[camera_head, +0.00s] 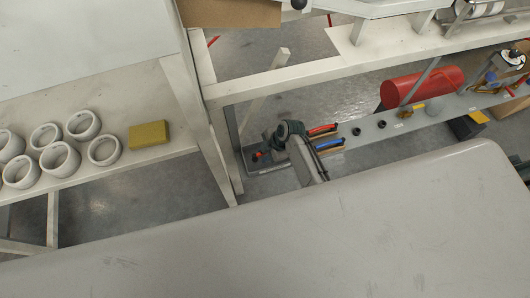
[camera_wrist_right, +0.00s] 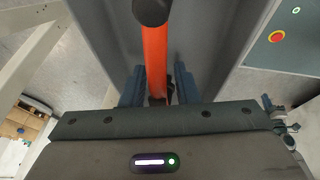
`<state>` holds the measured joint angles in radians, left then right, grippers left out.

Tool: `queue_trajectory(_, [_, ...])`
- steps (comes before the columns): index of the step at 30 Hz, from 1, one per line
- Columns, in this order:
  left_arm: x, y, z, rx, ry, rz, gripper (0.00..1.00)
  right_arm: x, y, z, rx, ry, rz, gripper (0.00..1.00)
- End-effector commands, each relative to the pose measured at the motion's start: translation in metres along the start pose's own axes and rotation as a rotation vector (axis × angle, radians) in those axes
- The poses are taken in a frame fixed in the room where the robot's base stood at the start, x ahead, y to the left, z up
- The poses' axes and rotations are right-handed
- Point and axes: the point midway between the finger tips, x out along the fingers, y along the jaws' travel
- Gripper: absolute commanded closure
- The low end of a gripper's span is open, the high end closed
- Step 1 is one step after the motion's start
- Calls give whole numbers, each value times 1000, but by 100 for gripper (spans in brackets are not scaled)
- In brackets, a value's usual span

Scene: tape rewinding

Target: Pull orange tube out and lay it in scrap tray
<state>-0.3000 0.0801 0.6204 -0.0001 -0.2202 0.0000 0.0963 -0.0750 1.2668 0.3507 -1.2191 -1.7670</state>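In the right wrist view an orange tube (camera_wrist_right: 155,60) with a dark round end runs down the middle, inside a grey channel-like part (camera_wrist_right: 205,40). My right gripper (camera_wrist_right: 158,85) has its two dark blue fingers on either side of the tube. Gaps show between the fingers and the tube, so the gripper looks open around it. The tube's lower end is hidden by the gripper body. In the head view I cannot make out the orange tube or a scrap tray for certain. My left gripper is not in view.
A large grey surface (camera_head: 300,250) fills the head view's lower part. Behind it stand a shelf with several white rings (camera_head: 60,160) and a yellow block (camera_head: 148,134), and a narrow ledge with tools (camera_head: 325,135) and a red cylinder (camera_head: 425,85). A red button (camera_wrist_right: 277,36) shows in the wrist view.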

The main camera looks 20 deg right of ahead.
Motion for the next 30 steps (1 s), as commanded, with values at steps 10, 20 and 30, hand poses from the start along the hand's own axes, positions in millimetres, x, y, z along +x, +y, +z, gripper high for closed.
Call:
queue_trajectory(10, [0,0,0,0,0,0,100,-1,0,0,0,0,0,62])
queue_trajectory(20, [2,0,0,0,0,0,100,-42,0,1,-2,-1,3,62])
queue_trajectory(30, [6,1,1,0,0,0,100,-98,0,1,-1,-1,1,62])
